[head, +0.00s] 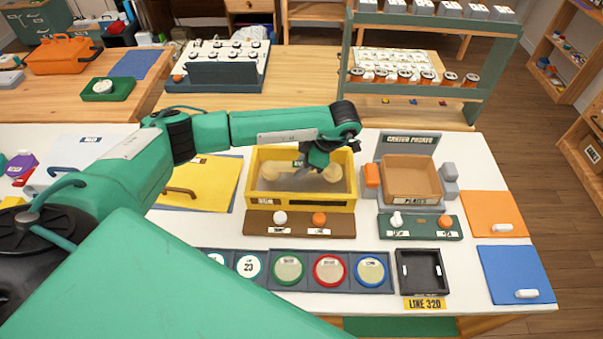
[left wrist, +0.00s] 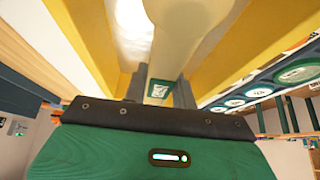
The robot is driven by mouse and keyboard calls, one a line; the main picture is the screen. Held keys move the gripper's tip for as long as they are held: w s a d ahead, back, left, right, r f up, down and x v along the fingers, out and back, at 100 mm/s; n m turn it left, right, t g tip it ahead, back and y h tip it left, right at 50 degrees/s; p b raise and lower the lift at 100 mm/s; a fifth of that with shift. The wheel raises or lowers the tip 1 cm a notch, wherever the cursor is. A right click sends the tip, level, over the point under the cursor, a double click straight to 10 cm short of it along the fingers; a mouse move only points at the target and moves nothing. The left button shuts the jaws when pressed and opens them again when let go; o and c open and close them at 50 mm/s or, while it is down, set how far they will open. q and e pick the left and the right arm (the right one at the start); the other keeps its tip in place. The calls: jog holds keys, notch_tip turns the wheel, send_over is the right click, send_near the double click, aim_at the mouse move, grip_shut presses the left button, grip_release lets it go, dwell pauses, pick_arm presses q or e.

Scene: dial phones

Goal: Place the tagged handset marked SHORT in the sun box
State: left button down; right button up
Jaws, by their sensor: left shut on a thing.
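The yellow box (head: 350,198) stands mid-table, with a small label on its front that I cannot read surely. My left gripper (head: 312,172) is down at the box's opening, shut on a cream handset (head: 331,173) whose rounded ends show on either side of the fingers. In the left wrist view the handset (left wrist: 187,25) runs between the yellow walls, with a small green-edged tag (left wrist: 159,91) near the fingers; its word is too small to read. I cannot tell whether the handset touches the box floor. My right gripper is not in view.
A brown panel (head: 256,229) with white and orange knobs lies before the box. A tan tray (head: 411,178) stands to its right, with a black tray (head: 441,270) nearer the front. Several round coloured dials (head: 330,269) line the front. A yellow folder (head: 212,184) lies left.

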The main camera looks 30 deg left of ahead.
aim_at(301, 183)
pick_arm(q)
notch_tip(301, 183, down, 4)
jog(key=shift+r+p, duration=0.2)
jog(key=shift+p, duration=0.1)
jog(key=c, duration=1.6)
grip_release()
jog(key=shift+f, duration=0.1)
jog(key=o, duration=0.5)
jog(key=shift+d+r, duration=0.1)
jog(key=shift+r, duration=0.2)
jog(key=b+v, duration=0.1)
jog(key=v, duration=1)
jog(key=shift+d+r+b, duration=0.1)
jog(key=shift+r+b, duration=0.2)
jog(key=shift+b, duration=0.1)
